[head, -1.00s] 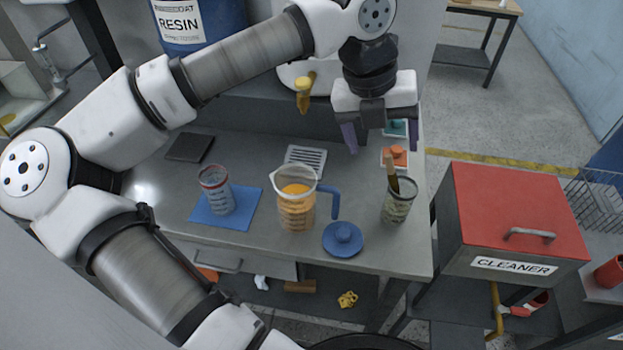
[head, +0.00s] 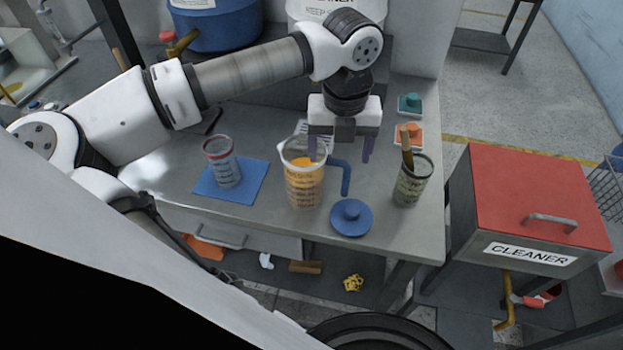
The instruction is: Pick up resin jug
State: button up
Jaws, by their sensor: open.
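The resin jug (head: 304,187) is a clear measuring jug with orange liquid in it and a blue handle (head: 341,178) on its right side. It stands upright on the grey workbench (head: 265,215). My gripper (head: 340,157) points down with its two purple fingers apart and nothing between them. It appears above and behind the jug's right side, with the left finger overlapping the jug's rim in the picture. I cannot tell whether it touches the jug.
A blue lid (head: 351,217) lies right of the jug. A cup with a brush (head: 411,183) stands farther right. A clear cup (head: 222,165) stands on a blue mat (head: 208,191) at left. A red-topped cleaner box (head: 535,200) stands beyond the bench's right edge.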

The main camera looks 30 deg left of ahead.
aim_at(338, 162)
notch_tip(338, 162, down, 4)
jog(key=shift+a+f+b, duration=0.1)
jog(key=shift+b, duration=0.35)
jog(key=shift+c, duration=0.4)
jog(key=c, duration=1.4)
